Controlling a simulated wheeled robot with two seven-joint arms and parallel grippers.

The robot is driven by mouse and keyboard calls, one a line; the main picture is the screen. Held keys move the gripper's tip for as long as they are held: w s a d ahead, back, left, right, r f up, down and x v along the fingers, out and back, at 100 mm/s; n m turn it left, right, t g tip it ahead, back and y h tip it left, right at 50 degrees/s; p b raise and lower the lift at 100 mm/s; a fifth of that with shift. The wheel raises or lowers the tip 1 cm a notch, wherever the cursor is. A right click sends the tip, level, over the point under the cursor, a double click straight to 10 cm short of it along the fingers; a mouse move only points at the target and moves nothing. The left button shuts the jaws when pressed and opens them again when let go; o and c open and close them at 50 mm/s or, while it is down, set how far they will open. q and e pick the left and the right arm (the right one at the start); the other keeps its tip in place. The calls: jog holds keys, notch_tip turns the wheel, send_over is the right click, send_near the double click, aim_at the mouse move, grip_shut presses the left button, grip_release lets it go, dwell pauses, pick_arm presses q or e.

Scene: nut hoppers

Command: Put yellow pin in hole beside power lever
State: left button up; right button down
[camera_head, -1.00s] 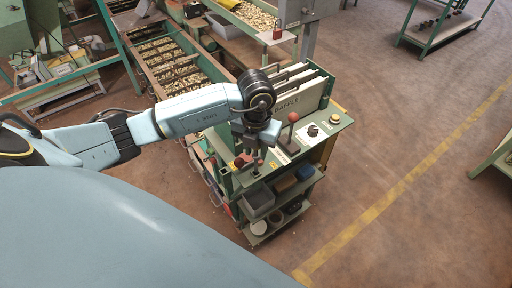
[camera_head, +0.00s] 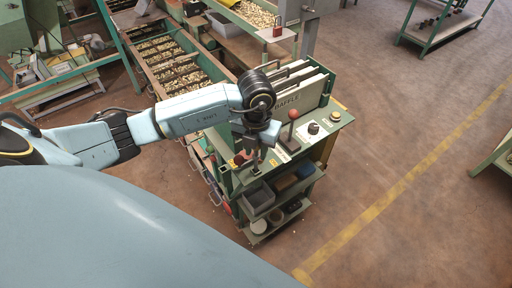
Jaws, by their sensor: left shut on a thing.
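My left gripper (camera_head: 256,165) points down over the near-left end of the green console top (camera_head: 330,133). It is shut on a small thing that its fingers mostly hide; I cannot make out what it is. A red part (camera_head: 239,160) shows just left of the fingers, and a small yellow patch (camera_head: 273,162) just right of them. A lever with a red ball knob (camera_head: 293,115) stands upright on the console, right of the gripper. I cannot make out a yellow pin or a hole clearly. My right gripper is not in view.
A black knob (camera_head: 314,128) and a yellow-ringed button (camera_head: 335,116) sit on the console's right part. Pale upright baffle plates (camera_head: 300,95) stand behind the gripper. Shelves below hold a grey bin (camera_head: 258,197). Open floor lies to the right.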

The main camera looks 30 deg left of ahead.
aim_at(255, 162)
pick_arm(q)
jog(key=shift+f+b, duration=2.35)
jog(key=shift+f, duration=0.85)
jog(key=o, duration=1)
jog(key=shift+o, duration=0.3)
jog(key=shift+a, duration=0.25)
jog(key=r, duration=0.9)
jog(key=d+r, duration=0.1)
jog(key=r, duration=0.3)
jog(key=shift+r+p, duration=0.25)
jog(key=shift+p, duration=0.1)
